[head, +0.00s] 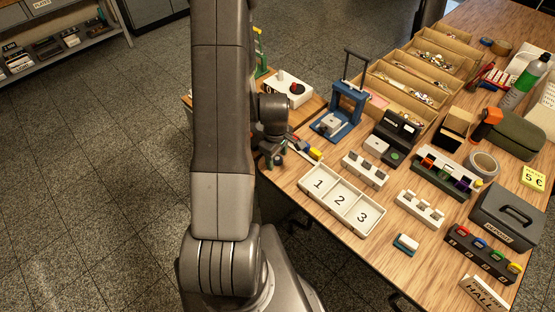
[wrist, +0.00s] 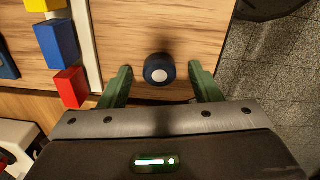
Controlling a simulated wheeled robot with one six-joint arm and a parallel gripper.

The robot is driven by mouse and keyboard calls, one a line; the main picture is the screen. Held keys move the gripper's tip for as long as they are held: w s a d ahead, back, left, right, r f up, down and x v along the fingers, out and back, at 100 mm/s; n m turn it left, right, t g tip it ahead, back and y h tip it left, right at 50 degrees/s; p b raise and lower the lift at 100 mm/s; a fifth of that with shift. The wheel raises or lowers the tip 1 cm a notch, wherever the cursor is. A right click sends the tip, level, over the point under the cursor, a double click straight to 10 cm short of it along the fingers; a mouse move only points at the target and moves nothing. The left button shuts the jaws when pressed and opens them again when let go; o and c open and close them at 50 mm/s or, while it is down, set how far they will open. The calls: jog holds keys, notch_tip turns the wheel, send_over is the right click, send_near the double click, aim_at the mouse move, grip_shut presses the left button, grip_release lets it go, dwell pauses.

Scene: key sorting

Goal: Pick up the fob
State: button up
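The fob (wrist: 159,70) is a small dark blue round piece with a pale grey button on top. It lies on the wooden table in the wrist view. My gripper (wrist: 159,77) is open, with one green finger on each side of the fob and a gap on both sides. I cannot tell how high the fingertips are above the table. In the head view my gripper (head: 274,156) is low at the table's left edge, partly behind my arm, and the fob cannot be made out there.
Yellow, blue (wrist: 56,43) and red (wrist: 70,87) blocks lie left of the gripper beside a pale strip. The table edge and floor (wrist: 270,60) are close on the right. A white tray numbered 1 to 3 (head: 361,234) and a blue press (head: 344,105) stand nearby.

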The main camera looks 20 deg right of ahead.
jog(key=c, duration=1)
jog(key=shift+o, duration=0.2)
jog(key=shift+r, duration=0.15)
